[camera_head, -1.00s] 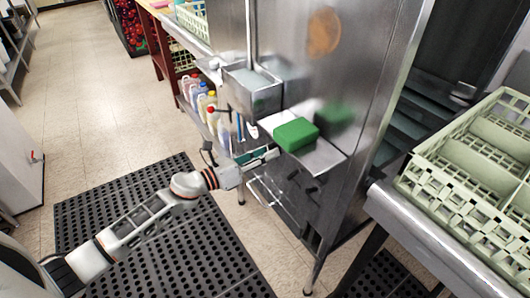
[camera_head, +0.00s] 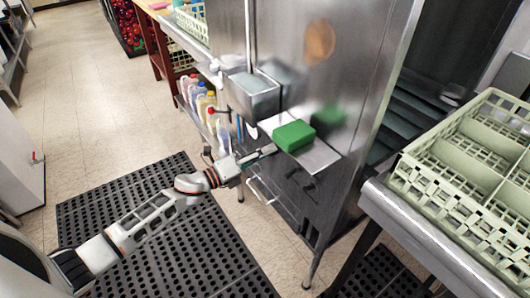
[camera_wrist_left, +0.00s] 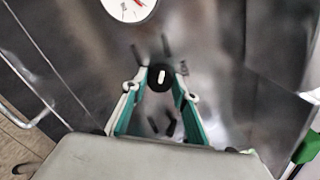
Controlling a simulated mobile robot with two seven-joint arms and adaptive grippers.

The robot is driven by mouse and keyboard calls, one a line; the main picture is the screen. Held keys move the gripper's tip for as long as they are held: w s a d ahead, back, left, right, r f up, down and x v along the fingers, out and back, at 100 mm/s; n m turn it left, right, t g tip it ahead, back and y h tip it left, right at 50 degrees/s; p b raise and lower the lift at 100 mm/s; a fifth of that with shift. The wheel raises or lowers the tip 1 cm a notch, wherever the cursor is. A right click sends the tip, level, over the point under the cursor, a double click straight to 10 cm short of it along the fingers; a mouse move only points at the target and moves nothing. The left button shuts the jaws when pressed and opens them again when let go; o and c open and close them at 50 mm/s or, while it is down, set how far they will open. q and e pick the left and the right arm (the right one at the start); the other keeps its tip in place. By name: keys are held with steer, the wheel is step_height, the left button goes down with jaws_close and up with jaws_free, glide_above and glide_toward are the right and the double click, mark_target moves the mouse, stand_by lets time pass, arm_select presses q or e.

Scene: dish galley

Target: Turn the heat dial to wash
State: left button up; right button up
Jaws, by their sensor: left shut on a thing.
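The heat dial (camera_wrist_left: 160,78) is a small round black knob with a white mark, on the steel front of the machine. In the left wrist view the mark stands close to upright, leaning slightly. My left gripper (camera_wrist_left: 159,82) has its two teal-sided fingers on either side of the dial, shut on it. No lettering around the dial is readable. My right gripper is not in view.
A white round gauge (camera_wrist_left: 128,8) with a red needle sits above the dial. A pale rack (camera_head: 455,205) stands on the right counter. Several bottles (camera_head: 205,103) stand at the left.

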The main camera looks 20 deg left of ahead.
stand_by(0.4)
arm_select(q)
steer(key=o, duration=1.1)
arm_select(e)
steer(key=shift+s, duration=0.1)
arm_select(q)
steer(key=v, duration=1.2)
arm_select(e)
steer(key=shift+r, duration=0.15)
arm_select(q)
steer(key=s+d+f+n+g+y+p, duration=0.2)
steer(key=s+f+n, duration=0.5)
steer(key=s+n, duration=0.5)
steer(key=s+d+f+n+g+y+p, duration=0.1)
steer(key=s+d+f+n+y+p, duration=0.2)
steer(key=s+n, duration=0.9)
step_height(320, 180, down, 4)
steer(key=d+n+y, duration=0.1)
steer(key=n+y, duration=0.2)
steer(key=shift+d+f+g, duration=0.2)
steer(key=shift+d+g, duration=0.05)
steer(key=shift+g, duration=0.15)
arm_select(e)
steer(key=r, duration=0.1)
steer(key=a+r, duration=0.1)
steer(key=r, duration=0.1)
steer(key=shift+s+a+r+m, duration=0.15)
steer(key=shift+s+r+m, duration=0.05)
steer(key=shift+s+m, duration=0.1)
